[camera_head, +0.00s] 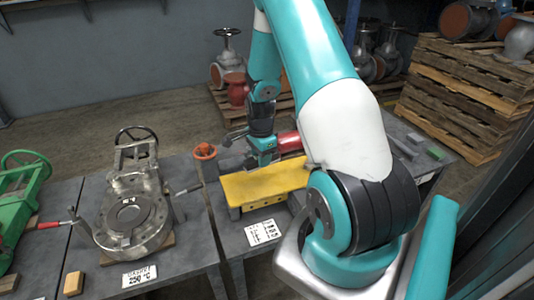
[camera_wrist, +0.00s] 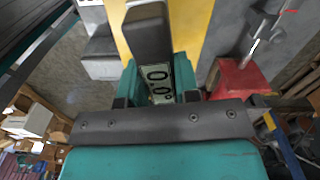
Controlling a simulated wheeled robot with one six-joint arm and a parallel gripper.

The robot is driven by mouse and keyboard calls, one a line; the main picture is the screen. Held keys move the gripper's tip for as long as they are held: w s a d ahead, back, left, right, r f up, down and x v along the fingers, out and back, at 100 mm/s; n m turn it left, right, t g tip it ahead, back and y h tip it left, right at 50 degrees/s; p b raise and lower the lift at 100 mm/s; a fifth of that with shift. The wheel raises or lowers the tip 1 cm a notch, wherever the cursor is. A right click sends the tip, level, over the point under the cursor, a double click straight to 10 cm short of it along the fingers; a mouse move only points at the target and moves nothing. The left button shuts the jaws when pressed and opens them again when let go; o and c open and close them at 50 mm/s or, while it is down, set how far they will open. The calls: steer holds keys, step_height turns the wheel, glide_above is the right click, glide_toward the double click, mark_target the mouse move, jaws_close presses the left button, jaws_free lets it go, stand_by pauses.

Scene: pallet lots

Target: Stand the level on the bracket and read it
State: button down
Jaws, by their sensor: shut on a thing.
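The level (camera_wrist: 148,38) is a dark grey block with a pale face in the wrist view. Large zeros show on that face; the rest of the reading is not clear. My gripper (camera_wrist: 158,78) is shut on the level, with a teal finger on each side. The bracket (camera_head: 262,184) has a yellow plate and lies on the grey table in the head view. It also shows behind the level in the wrist view (camera_wrist: 190,22). In the head view my gripper (camera_head: 263,150) is over the plate's back edge. I cannot tell whether the level touches the plate.
A metal valve (camera_head: 130,215) stands on the table left of the bracket, with a green valve (camera_head: 20,210) further left. A red part (camera_head: 289,142) is close behind the bracket. A white label (camera_head: 263,232) lies in front. Pallets (camera_head: 460,95) stand back right.

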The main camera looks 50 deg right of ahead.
mark_target(267, 180)
steer(key=shift+s+d+m, duration=0.6)
steer(key=shift+d+m, duration=0.3)
steer(key=shift+m, duration=0.1)
steer(key=shift+w+a, duration=0.1)
steer(key=shift+a, duration=0.05)
steer(key=shift+f+b, duration=1.95)
steer(key=shift+f, duration=1.15)
steer(key=shift+f, duration=0.35)
steer(key=c, duration=0.8)
jaws_free()
step_height(267, 180, up, 18)
steer(key=shift+f, duration=0.25)
